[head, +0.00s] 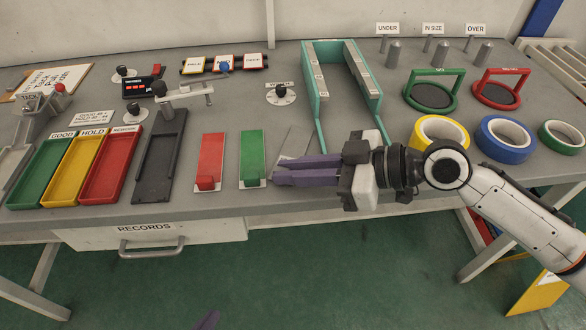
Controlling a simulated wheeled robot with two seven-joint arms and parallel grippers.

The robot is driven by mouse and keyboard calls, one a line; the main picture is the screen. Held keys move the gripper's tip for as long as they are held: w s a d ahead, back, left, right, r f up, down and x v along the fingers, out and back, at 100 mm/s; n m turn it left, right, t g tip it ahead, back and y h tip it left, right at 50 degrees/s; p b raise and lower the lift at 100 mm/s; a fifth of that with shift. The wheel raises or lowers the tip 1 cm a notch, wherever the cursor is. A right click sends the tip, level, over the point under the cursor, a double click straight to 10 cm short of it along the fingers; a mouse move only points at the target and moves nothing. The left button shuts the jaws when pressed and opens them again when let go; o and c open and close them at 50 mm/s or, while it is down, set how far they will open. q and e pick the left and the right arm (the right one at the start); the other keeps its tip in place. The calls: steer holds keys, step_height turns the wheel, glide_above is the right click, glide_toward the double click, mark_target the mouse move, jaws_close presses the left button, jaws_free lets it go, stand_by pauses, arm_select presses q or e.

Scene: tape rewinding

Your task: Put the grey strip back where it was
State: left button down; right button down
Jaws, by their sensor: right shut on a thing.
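My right gripper (290,171), with purple fingers, reaches in from the right over the front of the table, just right of the green strip (252,152). It is shut on a thin grey piece (291,143), which seems to be the grey strip. Only its far part shows behind the fingers; the rest is hidden, and I cannot tell whether it touches the table. A red strip (211,155) lies left of the green one. My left gripper (207,320) shows only as a small purple tip at the bottom edge; its opening cannot be seen.
Left are green, yellow and red trays (109,168) and a dark grey tray (160,160). A teal frame (309,85) stands behind my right gripper. Yellow (418,135), blue and green tape rolls lie right, partly behind my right arm. A drawer (150,238) is below the front edge.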

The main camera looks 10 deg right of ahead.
steer(key=c, duration=1.8)
jaws_free()
steer(key=shift+o, duration=0.2)
